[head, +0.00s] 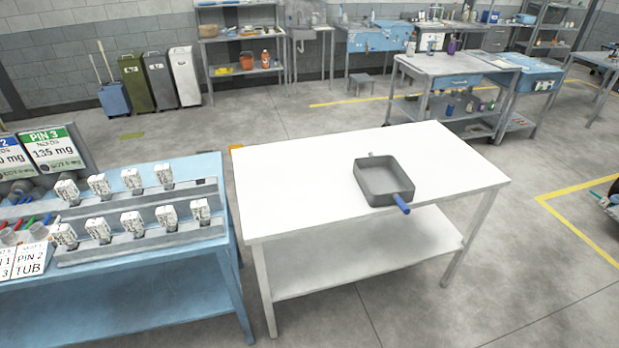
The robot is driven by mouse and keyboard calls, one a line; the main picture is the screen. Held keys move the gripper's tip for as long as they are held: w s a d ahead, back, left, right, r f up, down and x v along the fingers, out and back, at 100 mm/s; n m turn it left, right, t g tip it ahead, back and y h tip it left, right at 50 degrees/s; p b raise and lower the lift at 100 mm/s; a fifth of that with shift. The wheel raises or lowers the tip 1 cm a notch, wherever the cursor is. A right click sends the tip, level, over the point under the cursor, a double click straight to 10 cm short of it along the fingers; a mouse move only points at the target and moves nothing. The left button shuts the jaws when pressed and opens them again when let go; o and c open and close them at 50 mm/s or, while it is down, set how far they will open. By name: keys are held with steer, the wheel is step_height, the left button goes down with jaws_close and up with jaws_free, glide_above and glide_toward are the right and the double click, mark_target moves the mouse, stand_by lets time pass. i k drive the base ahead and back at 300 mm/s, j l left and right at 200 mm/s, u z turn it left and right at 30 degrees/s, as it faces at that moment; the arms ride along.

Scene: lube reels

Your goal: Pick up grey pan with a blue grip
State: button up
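The grey pan (384,182) is a square, deep tray with an open top. It sits upright on the white table (290,170), right of the tabletop's middle. Its blue grip (401,203) sticks out from the near right side toward the table's front edge. A small pale tab (371,155) shows at the pan's far side. The pan looks empty. My gripper is not in view.
A blue bench (150,262) with racks of several white-labelled parts (132,222) stands close to the white table's left side. The white tabletop around the pan is clear. Grey floor (480,290) is open in front and right. Carts (455,80) stand behind.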

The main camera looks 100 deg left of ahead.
mark_target(382, 181)
steer(key=u, duration=3)
steer(key=i+l, duration=0.2)
steer(key=i, duration=0.3)
steer(key=i+l, duration=0.25)
steer(key=i, duration=0.3)
steer(key=i+l+z, duration=0.1)
steer(key=i+l, duration=0.15)
steer(key=i, duration=0.25)
steer(key=i+l, duration=0.15)
steer(key=i, duration=0.35)
